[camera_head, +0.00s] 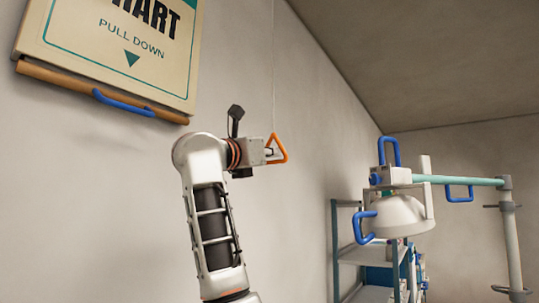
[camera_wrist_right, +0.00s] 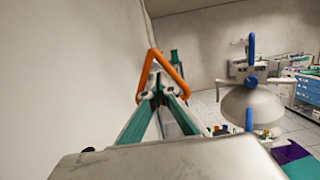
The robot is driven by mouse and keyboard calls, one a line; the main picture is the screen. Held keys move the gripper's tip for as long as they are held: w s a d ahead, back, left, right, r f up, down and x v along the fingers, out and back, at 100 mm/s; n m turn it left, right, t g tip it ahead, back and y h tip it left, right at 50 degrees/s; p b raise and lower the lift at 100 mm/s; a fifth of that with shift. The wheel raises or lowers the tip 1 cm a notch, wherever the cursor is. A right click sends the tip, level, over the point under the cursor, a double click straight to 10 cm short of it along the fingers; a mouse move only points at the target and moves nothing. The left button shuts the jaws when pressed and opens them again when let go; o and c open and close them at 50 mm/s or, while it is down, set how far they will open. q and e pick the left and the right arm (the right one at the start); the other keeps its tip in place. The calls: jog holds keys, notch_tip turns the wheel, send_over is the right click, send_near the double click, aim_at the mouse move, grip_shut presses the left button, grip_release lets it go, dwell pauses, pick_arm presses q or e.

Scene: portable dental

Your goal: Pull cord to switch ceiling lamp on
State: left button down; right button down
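An orange triangular pull handle (camera_head: 277,149) hangs on a thin cord (camera_head: 274,70) that runs straight up along the wall and out of the top of the head view. My right gripper (camera_head: 270,153) is at the handle, with its arm rising from below. In the right wrist view the teal fingers of the gripper (camera_wrist_right: 158,92) come together at the lower part of the orange handle (camera_wrist_right: 172,72). They look shut on its lower bar, which the fingertips mostly hide. The ceiling lamp is not in view. My left gripper is not in view.
A chart (camera_head: 115,40) with a wooden bar and blue handle (camera_head: 124,103) is on the wall at the upper left. A dental lamp (camera_head: 390,216) with blue handles on a teal arm and a shelf rack (camera_head: 362,254) stand to the right. Open air surrounds the gripper.

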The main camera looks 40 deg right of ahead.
jog(key=shift+f+b, duration=0.4)
jog(key=shift+f, duration=0.2)
jog(key=shift+f+b, duration=0.55)
jog(key=shift+f, duration=0.35)
jog(key=shift+r, duration=0.15)
jog(key=shift+r+p, duration=0.55)
jog(key=shift+r, duration=0.1)
jog(key=shift+r+p, duration=0.5)
jog(key=shift+r, duration=0.25)
jog(key=b+v, duration=0.1)
jog(key=v, duration=0.8)
jog(key=shift+b, duration=0.35)
